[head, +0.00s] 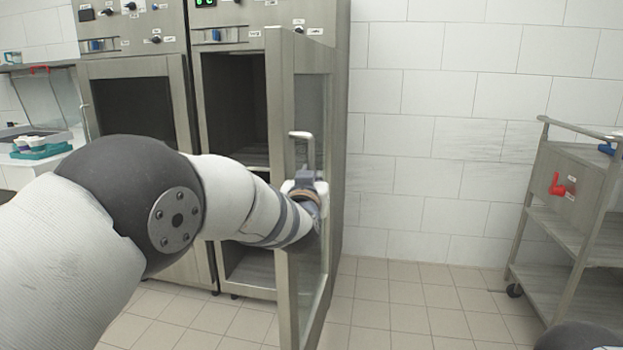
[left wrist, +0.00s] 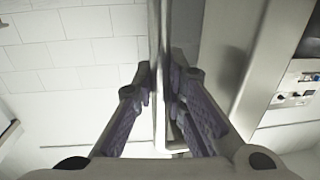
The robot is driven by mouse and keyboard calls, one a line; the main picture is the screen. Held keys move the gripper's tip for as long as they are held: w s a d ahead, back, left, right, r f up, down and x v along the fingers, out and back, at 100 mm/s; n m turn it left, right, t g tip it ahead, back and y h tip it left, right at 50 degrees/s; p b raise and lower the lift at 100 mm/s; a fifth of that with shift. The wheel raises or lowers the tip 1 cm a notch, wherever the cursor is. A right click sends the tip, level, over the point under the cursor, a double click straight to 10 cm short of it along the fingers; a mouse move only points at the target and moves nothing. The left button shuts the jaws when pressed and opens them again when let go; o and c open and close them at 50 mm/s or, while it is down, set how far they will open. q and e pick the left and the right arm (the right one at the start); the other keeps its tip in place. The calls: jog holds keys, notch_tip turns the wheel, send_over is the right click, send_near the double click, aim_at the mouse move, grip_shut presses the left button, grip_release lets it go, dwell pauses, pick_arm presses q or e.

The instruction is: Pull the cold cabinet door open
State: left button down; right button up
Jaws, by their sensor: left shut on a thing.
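The cold cabinet (head: 345,60) stands in the middle of the head view, with a green display (head: 205,3) at its top. Its steel-framed glass door (head: 282,120) stands swung out toward me, and the dark interior with a shelf shows left of it. A pale upright handle (head: 309,150) is on the door. My left gripper (head: 306,190) is at this handle, partly hidden by its own wrist. In the left wrist view its purple-padded fingers (left wrist: 160,100) are closed in on both sides of the narrow upright handle (left wrist: 159,125). My right gripper is out of view.
A second cabinet (head: 130,66) with a dark window stands left of the cold one. A counter with blue-green items (head: 40,146) is at the far left. Tiled floor (head: 420,310) between the door and trolley is clear.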

pick_arm(q)
jog(key=shift+r, duration=0.1)
jog(key=c, duration=1.6)
grip_release()
jog(key=s, duration=1.2)
jog(key=shift+a, duration=0.25)
